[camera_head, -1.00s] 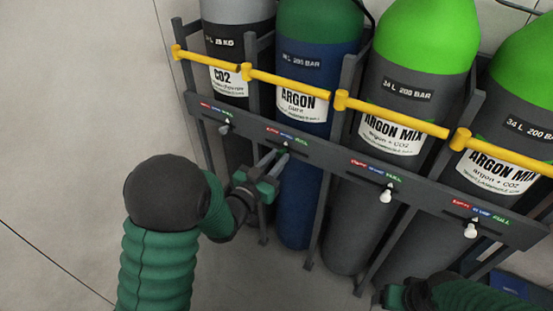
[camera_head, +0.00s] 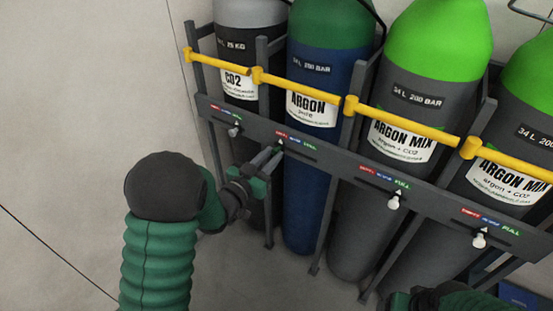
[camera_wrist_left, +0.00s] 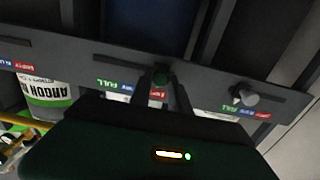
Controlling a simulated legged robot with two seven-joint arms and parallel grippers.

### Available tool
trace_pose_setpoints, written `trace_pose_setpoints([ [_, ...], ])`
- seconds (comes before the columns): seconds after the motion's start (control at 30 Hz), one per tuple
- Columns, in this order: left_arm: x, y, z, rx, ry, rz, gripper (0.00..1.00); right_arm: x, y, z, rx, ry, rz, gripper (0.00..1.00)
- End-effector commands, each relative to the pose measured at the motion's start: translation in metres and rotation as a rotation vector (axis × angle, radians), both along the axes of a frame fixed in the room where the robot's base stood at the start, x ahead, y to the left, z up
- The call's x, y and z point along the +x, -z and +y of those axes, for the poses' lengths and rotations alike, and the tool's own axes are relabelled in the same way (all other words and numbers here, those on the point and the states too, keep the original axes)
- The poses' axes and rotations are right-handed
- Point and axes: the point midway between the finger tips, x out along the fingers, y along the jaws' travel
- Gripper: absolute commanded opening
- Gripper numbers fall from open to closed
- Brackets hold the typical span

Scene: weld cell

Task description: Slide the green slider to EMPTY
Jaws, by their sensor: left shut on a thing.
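The green slider knob (camera_wrist_left: 160,76) sits on the rack's front rail, in front of the blue and green ARGON pure cylinder (camera_head: 312,180). My left gripper (camera_wrist_left: 161,82) is shut on this knob, one finger on each side. In the head view my left gripper (camera_head: 272,156) reaches the rail from the lower left and mostly hides the knob. The knob is below the red EMPTY end of its label strip (camera_head: 296,140), at the left in the head view. My right gripper (camera_head: 402,300) shows only partly at the bottom edge; its fingers are unclear.
Other sliders are a grey knob (camera_head: 234,132) by the CO2 cylinder and white knobs (camera_head: 393,201) and (camera_head: 479,240) by the ARGON MIX cylinders. Yellow bars (camera_head: 305,94) cross above the rail (camera_head: 340,168). Floor at left is clear.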

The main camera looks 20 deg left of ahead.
Motion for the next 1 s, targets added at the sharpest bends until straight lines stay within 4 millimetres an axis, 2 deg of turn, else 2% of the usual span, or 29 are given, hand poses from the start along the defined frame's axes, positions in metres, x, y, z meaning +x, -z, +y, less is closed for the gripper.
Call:
trace_pose_setpoints([
  [0.1,0.001,-0.001,0.006,0.003,-0.015,-0.002,0.0,0.0,0.0,0.0,0.0,0.0,0.0,0.76],
  [0.13,0.001,-0.001,0.006,0.003,-0.015,-0.002,0.25,0.0,0.0,0.0,0.0,0.0,0.0,0.76],
  [0.27,0.001,-0.001,0.005,0.003,-0.013,-0.002,0.42,0.0,0.0,0.0,0.0,0.0,0.0,0.76],
  [0.3,0.0,-0.001,0.005,0.003,-0.012,-0.002,0.44,0.0,0.0,0.0,0.0,0.0,0.0,0.76],
  [0.57,-0.001,-0.001,0.003,0.002,-0.008,-0.002,0.44,0.0,0.0,0.0,0.0,0.0,0.0,0.76],
  [0.67,-0.008,-0.002,0.005,0.002,-0.008,0.0,0.44,0.0,-0.003,0.0,0.0,0.0,0.0,0.76],
  [0.77,-0.026,-0.003,0.011,0.001,-0.011,0.002,0.44,0.0,-0.009,0.0,0.0,0.0,0.0,0.76],
  [1.0,-0.093,-0.002,0.031,-0.001,-0.015,0.004,0.44,0.0,-0.023,0.0,0.0,0.0,0.0,0.76],
])
